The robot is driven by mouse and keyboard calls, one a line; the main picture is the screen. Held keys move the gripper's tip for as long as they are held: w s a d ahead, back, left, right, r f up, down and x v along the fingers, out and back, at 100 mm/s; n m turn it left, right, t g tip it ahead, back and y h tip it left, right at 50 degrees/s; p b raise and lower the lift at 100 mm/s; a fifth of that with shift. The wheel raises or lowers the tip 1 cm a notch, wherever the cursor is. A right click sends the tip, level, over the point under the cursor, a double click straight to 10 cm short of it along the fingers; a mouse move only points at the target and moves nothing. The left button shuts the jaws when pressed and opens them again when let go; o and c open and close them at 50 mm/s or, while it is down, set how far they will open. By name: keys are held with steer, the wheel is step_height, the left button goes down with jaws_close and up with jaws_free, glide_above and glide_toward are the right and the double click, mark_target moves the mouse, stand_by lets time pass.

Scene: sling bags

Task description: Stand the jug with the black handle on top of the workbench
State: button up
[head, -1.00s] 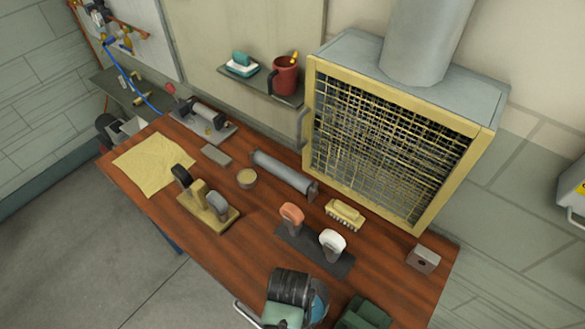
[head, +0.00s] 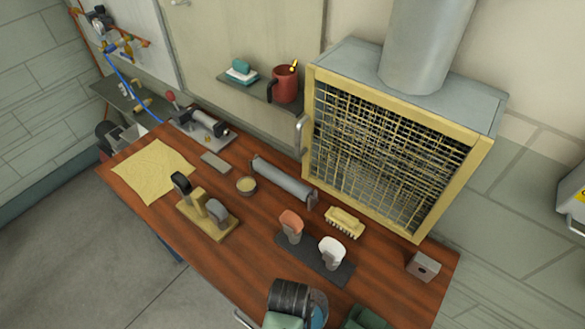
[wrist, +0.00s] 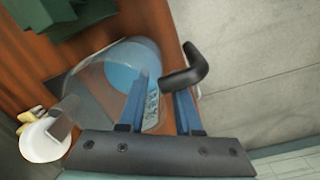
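A clear jug (wrist: 118,65) with blue contents and a black handle (wrist: 190,72) shows in the wrist view, over or on the brown workbench (wrist: 150,22) near its edge. Whether its base touches the bench is hidden. My gripper (wrist: 160,98) is open, its two blue fingers apart close to the jug and handle; contact cannot be told. In the head view, a blue bit of the jug (head: 319,309) shows at the bottom beside my arm, and the workbench (head: 235,265) fills the middle. A red mug (head: 286,86) with a dark handle stands on the wall shelf.
A dark base with orange and white handles (head: 331,253) stands near my arm. A yellow brush (head: 345,221), grey cylinder (head: 283,180), grey block (head: 423,266) and green object (head: 366,318) are on the bench. A caged heater (head: 385,140) stands behind. The bench's front strip is bare.

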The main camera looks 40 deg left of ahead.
step_height(320, 180, up, 12)
steer(key=b, duration=0.1)
steer(key=shift+s+r, duration=0.15)
steer(key=shift+a, duration=0.1)
steer(key=w+r+m+t+y, duration=0.25)
steer(key=w+r+t, duration=0.45)
steer(key=w+r, duration=0.75)
steer(key=w+d+r+m+t, duration=0.2)
steer(key=w+r+t, duration=0.15)
steer(key=r, duration=0.45)
steer(key=w+d+r+m+t, duration=0.1)
steer(key=w+r+m+t, duration=0.2)
steer(key=r, duration=0.4)
steer(key=d+r+m+t, duration=0.1)
steer(key=d+r+t, duration=0.15)
steer(key=r, duration=0.55)
steer(key=d+r+t, duration=0.2)
steer(key=r+t, duration=0.1)
steer(key=r, duration=0.6)
steer(key=s+d+r+m+t+h, duration=0.1)
steer(key=s+r+t, duration=0.3)
steer(key=r, duration=0.5)
steer(key=s+d+r+m+t+h, duration=0.1)
steer(key=s+d+r+m+t, duration=0.2)
steer(key=s+r, duration=0.3)
step_height(320, 180, up, 3)
steer(key=shift+s+d+t+h, duration=0.35)
steer(key=shift+s+d+t, duration=0.05)
steer(key=shift+d+t, duration=0.1)
